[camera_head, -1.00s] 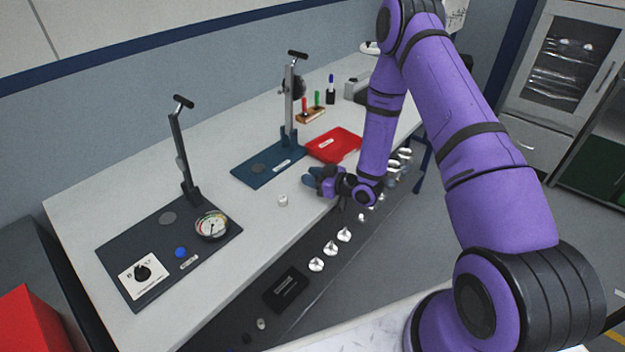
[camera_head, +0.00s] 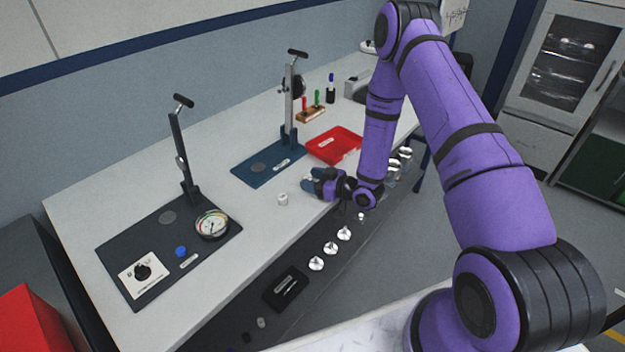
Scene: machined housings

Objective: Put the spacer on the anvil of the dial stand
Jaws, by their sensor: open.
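The spacer (camera_head: 283,199), a small pale cylinder, stands on the bench top near its front edge. My gripper (camera_head: 307,185) is just to the right of it, low over the bench and apart from it, jaws open and empty. The dial stand (camera_head: 287,128) is behind the spacer, a blue base plate with a grey column and a dark dial (camera_head: 298,86) near its top, seen edge-on. A round grey disc on the plate, which looks like the anvil (camera_head: 258,169), is bare.
A second stand with a dark base (camera_head: 140,238), a pressure gauge (camera_head: 212,225) and a blue knob (camera_head: 181,252) is at the left. A red tray (camera_head: 334,145) lies right of the blue stand. Several shiny parts (camera_head: 330,248) line the lower shelf. Bare bench lies around the spacer.

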